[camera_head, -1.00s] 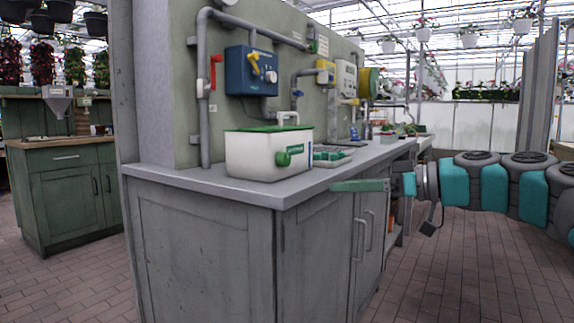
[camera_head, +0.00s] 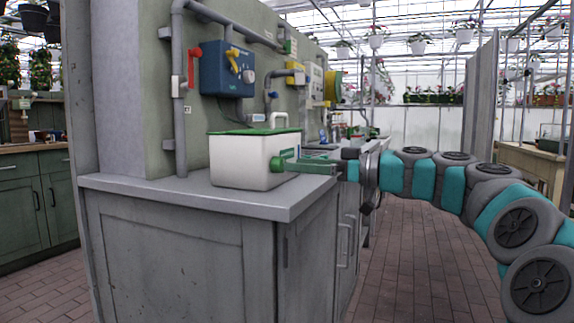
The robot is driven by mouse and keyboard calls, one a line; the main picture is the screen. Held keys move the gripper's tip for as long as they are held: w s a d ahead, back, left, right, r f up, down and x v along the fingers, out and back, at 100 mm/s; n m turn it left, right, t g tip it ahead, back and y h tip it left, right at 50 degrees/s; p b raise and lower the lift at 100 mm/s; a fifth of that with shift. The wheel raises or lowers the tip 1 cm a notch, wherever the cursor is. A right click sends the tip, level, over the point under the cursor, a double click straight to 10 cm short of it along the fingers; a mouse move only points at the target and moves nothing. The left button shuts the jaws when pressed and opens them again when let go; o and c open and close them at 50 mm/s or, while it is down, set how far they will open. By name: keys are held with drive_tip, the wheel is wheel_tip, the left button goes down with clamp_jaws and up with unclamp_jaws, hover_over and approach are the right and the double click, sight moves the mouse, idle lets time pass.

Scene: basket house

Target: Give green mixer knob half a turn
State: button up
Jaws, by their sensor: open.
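A white box (camera_head: 237,164) with a green lid stands on the grey counter. Its green mixer knob (camera_head: 277,163) sticks out of the right part of its front. My gripper (camera_head: 296,164) reaches in from the right with its green fingers level with the knob. The fingers are open and their tips are at the knob, overlapping it in the picture. I cannot tell whether they are on both sides of it or touching it.
The counter (camera_head: 240,203) has a bare strip in front of the box. A blue wall unit (camera_head: 226,70) with a yellow lever and a grey pipe (camera_head: 179,100) with a red handle (camera_head: 193,62) are on the wall behind. Small items stand on the counter beyond my gripper.

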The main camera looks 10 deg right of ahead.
sight(279, 165)
drive_tip(key=shift+x, duration=1.65)
clamp_jaws()
